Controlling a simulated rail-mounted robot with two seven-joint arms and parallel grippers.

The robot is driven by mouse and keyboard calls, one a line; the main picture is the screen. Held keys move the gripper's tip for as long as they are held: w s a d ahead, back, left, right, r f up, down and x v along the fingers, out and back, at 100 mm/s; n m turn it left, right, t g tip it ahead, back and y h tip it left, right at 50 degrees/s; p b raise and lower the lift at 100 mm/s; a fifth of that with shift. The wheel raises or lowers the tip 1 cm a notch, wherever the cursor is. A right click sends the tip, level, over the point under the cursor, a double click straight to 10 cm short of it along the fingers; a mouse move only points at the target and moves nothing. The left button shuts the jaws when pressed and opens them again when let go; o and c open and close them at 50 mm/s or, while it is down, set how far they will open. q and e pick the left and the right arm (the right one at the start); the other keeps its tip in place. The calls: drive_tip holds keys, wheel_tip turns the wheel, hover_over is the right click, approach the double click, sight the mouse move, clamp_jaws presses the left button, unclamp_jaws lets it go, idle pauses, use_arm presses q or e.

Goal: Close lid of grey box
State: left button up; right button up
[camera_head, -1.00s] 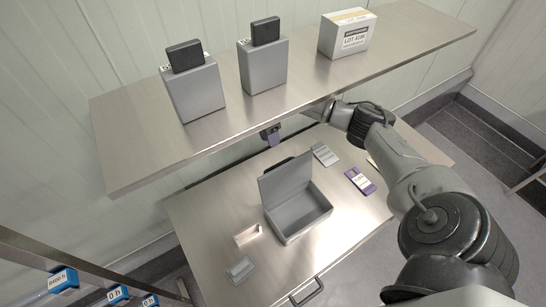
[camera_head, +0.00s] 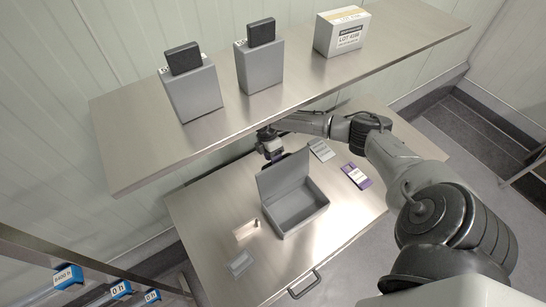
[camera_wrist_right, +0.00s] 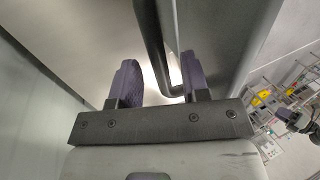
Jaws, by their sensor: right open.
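The grey box (camera_head: 297,222) stands on the lower table with its lid (camera_head: 284,173) raised, upright or leaning slightly back. The box looks empty. My right gripper (camera_head: 274,157) is behind the lid's top edge, near its left end. In the right wrist view my right gripper (camera_wrist_right: 160,82) is open, with purple-padded fingers. A dark handle-like bar (camera_wrist_right: 152,45) runs between the fingers, along the grey lid panel (camera_wrist_right: 225,40). I cannot tell whether a finger touches the bar. My left gripper is not in view.
A steel shelf (camera_head: 300,97) hangs close above my right arm, holding two grey containers with black tops and a white carton (camera_head: 341,32). On the table are a small tray (camera_head: 246,230), a clear piece (camera_head: 240,263), a purple card (camera_head: 356,176) and a grey card (camera_head: 321,150).

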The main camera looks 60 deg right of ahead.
clamp_jaws()
idle(0.5)
